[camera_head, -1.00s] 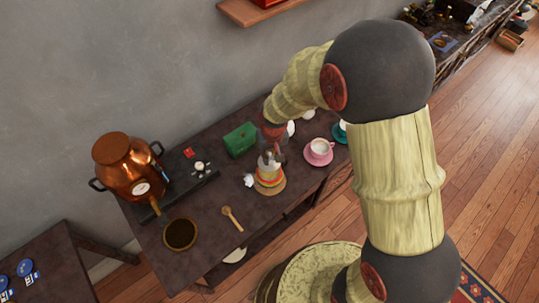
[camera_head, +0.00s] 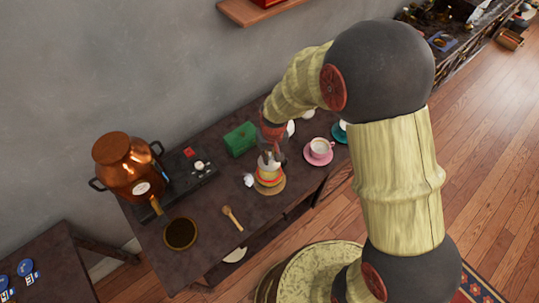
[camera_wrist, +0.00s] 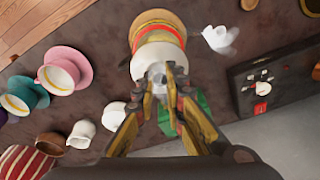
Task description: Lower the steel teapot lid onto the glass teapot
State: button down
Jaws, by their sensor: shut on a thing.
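The glass teapot (camera_head: 269,177), banded red, orange and yellow, stands on a round wooden coaster (camera_head: 277,190) on the dark table. In the wrist view the teapot (camera_wrist: 156,28) is just beyond my fingertips. My gripper (camera_head: 268,158) is above the teapot, pointing down. In the wrist view my gripper (camera_wrist: 158,80) is shut on the small grey steel lid (camera_wrist: 156,70), which lies over the pale top of the teapot. My fingers partly hide the lid. I cannot tell whether the lid touches the teapot's rim.
A white object (camera_head: 248,180) lies close to the left of the teapot. A pink cup and saucer (camera_head: 319,151) stand to the right, a green box (camera_head: 240,139) behind. A wooden spoon (camera_head: 232,217), a dark round dish (camera_head: 180,234) and a copper vessel (camera_head: 130,168) are to the left.

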jog(key=shift+f, duration=0.1)
jog(key=shift+f+b, duration=1)
jog(key=shift+f, duration=0.4)
jog(key=shift+f, duration=0.2)
jog(key=shift+f+b, duration=0.65)
jog(key=shift+f, duration=0.25)
jog(key=shift+f, duration=0.3)
dwell(0.7)
jog(key=c, duration=1.8)
grip_release()
jog(key=shift+o, duration=0.3)
